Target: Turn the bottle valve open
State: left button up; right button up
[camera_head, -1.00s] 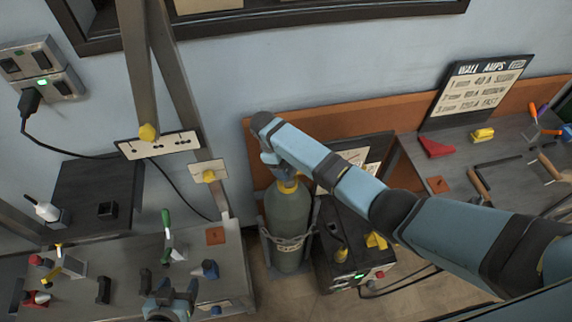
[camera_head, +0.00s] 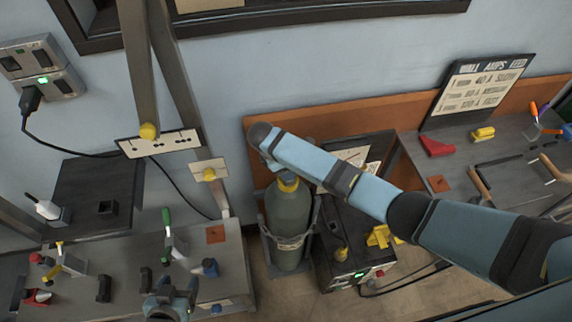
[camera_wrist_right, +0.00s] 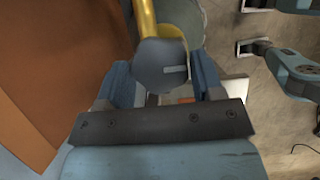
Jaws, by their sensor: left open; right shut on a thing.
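The grey-green gas bottle (camera_head: 288,212) stands upright in its holder by the wall, with a yellow collar (camera_head: 288,183) at its neck. My right gripper (camera_head: 274,168) reaches down to the top of the bottle; in the head view it mostly hides the valve. In the right wrist view, the round grey valve knob (camera_wrist_right: 162,68) with a light bar mark sits between the two blue fingers of my right gripper (camera_wrist_right: 162,84), which is shut on it. My left gripper (camera_head: 171,292) is open and empty over the left bench at the bottom of the picture.
A dark welding machine (camera_head: 352,240) stands just right of the bottle. The left bench (camera_head: 135,255) carries clamps and small tools. The right bench (camera_head: 455,180) holds a red piece, a yellow block and a settings board. An orange panel (camera_head: 390,115) runs behind.

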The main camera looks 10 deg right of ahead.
dwell(0.4)
jog(key=o, duration=0.9)
jog(key=shift+o, duration=0.2)
jog(key=v, duration=1.3)
jog(key=shift+a+r+b, duration=0.15)
jog(key=shift+r+b, duration=0.2)
